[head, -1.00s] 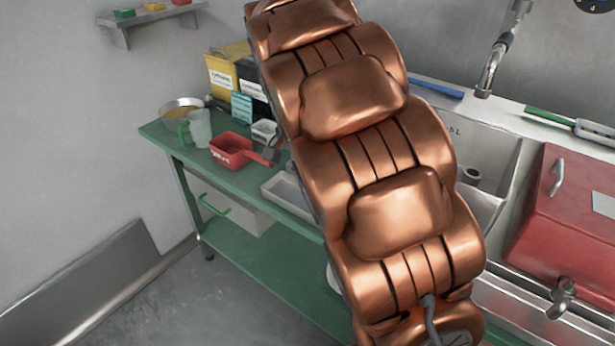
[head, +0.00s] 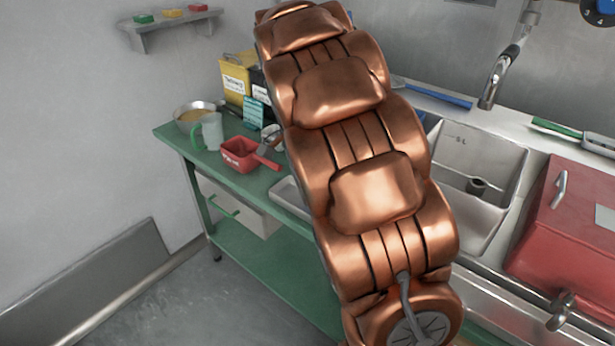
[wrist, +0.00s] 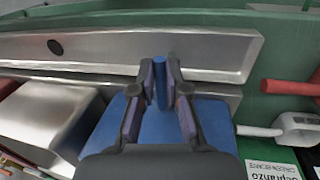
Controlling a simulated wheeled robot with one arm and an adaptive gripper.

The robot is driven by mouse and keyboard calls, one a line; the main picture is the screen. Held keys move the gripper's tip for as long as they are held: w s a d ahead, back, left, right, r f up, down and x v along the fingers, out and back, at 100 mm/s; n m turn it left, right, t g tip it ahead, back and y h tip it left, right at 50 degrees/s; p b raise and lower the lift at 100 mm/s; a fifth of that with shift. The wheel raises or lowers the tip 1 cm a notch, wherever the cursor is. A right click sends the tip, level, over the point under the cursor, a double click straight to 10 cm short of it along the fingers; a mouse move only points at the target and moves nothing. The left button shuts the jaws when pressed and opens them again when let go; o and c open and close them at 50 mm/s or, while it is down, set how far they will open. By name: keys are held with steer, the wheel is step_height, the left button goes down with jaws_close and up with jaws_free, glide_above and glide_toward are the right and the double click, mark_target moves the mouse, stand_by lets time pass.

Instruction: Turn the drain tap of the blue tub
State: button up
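The blue tub (wrist: 215,122) shows in the wrist view beneath my gripper, mostly covered by it. A short blue bar (wrist: 161,85), which looks like the tap's lever, stands between the two fingers. My gripper (wrist: 161,72) has one finger on each side of this bar, with purple pads facing it. The pads are very close to the bar, but I cannot tell whether they press on it. In the head view my copper arm hides the gripper, the tap and nearly all of the tub; only a blue sliver (head: 421,116) shows beside the arm.
A red tub (head: 567,225) with a metal tap (head: 560,310) stands at the right by the steel sink (head: 480,160). A green bench (head: 262,188) at the left holds a red scoop (head: 240,154), a jug (head: 212,132) and a bowl (head: 193,112).

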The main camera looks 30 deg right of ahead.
steer(key=o, duration=0.5)
steer(key=shift+c, duration=0.2)
step_height(320, 180, up, 7)
steer(key=w, duration=0.1)
steer(key=shift+w+a+r, duration=0.15)
steer(key=shift+w+a, duration=0.05)
steer(key=shift+w, duration=0.05)
stand_by(0.8)
steer(key=s+a+n+p, duration=0.3)
steer(key=s+a+n, duration=0.1)
steer(key=s, duration=0.5)
steer(key=s+a+n+p, duration=0.4)
steer(key=s+n, duration=0.1)
steer(key=s, duration=0.4)
steer(key=s+a+f+n+p, duration=0.1)
steer(key=s+a+n+p, duration=0.3)
steer(key=s, duration=0.6)
steer(key=shift+a+n+y, duration=0.3)
steer(key=shift+n, duration=0.3)
